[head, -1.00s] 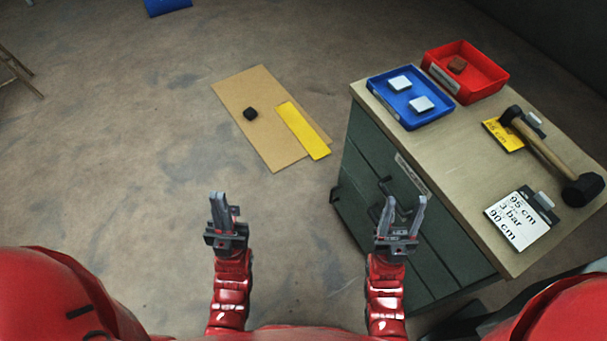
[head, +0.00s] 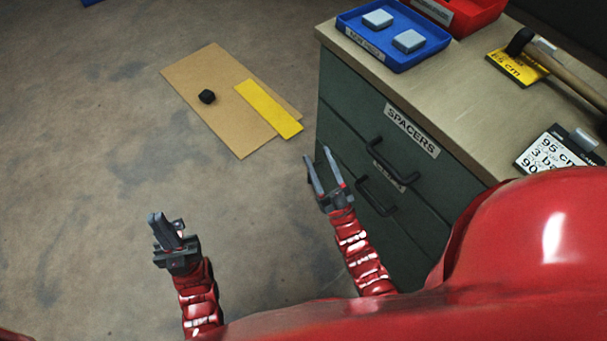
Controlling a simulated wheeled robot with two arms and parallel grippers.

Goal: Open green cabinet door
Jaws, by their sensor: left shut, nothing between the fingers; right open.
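The green cabinet (head: 342,100) stands at the right in the head view, under a light worktop. Its front carries a label reading SPACERS and two dark bar handles, an upper one (head: 396,160) and a lower one (head: 377,197). The front panels look closed. My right gripper (head: 320,168) is open and empty, just left of the handles in the picture; I see no contact with them. My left gripper (head: 162,228) is shut and empty over the floor, further left. The lower part of the cabinet front is partly hidden by my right arm and red body.
A blue tray (head: 365,46) with two light blocks and a red tray (head: 487,18) sit on the worktop (head: 462,98). A hammer (head: 570,75), a yellow tag and a white card lie there too. Cardboard (head: 215,117) with a yellow strip lies on the floor. Floor at left is clear.

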